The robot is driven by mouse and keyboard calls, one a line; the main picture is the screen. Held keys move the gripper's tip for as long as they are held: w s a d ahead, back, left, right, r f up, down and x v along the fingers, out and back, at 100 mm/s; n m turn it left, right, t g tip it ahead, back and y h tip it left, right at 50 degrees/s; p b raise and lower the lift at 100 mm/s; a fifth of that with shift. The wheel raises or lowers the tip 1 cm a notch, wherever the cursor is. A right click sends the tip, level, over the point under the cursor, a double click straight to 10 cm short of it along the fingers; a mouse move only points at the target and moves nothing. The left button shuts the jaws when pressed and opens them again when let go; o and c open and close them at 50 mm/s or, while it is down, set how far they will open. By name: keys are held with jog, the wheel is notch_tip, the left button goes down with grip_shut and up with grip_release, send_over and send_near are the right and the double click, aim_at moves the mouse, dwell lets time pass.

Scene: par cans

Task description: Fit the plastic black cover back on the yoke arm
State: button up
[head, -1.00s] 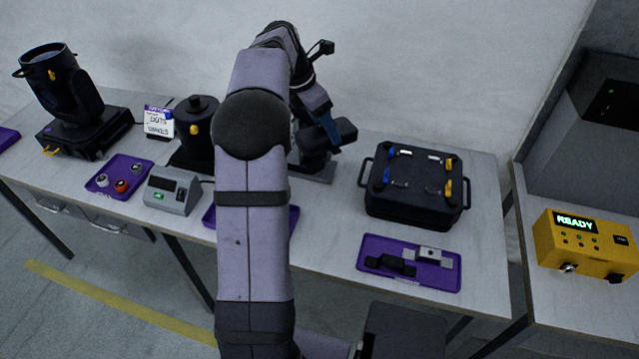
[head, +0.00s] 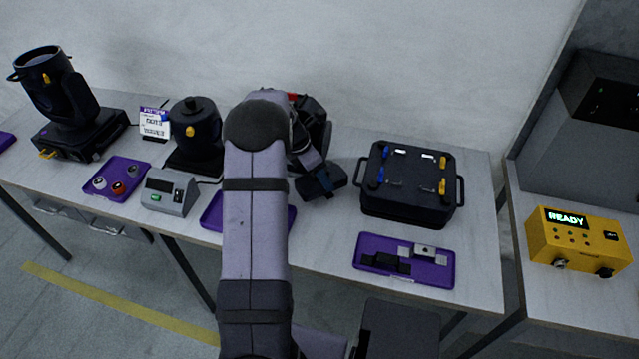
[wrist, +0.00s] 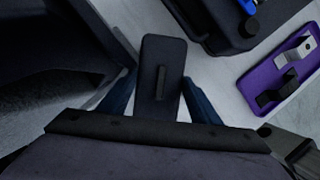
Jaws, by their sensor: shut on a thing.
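A flat black cover (wrist: 163,75) with a raised rib down its middle is between the blue fingers of my gripper (wrist: 160,100) in the wrist view. My gripper is shut on it. In the head view, my gripper (head: 322,180) is low over the table, left of the black case, and the cover is hard to tell from the dark gripper parts. A large dark body (wrist: 50,45) fills the left of the wrist view, apart from the cover; it may be the fixture with the yoke arm. In the head view my arm hides most of that area.
A black case (head: 408,185) with coloured clips stands to the right. A purple tray (head: 440,278) with metal and black brackets lies in front of it. Another purple tray (head: 212,215) is partly behind my arm. A grey meter (head: 170,192) and black can (head: 195,130) stand left.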

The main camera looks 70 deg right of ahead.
aim_at(317, 180)
jog(key=shift+f, duration=0.1)
jog(key=shift+f+p, duration=0.3)
jog(key=shift+f, duration=1.65)
jog(key=shift+f, duration=0.1)
jog(key=o, duration=1.2)
jog(key=b+v, duration=0.2)
jog(key=v, duration=1)
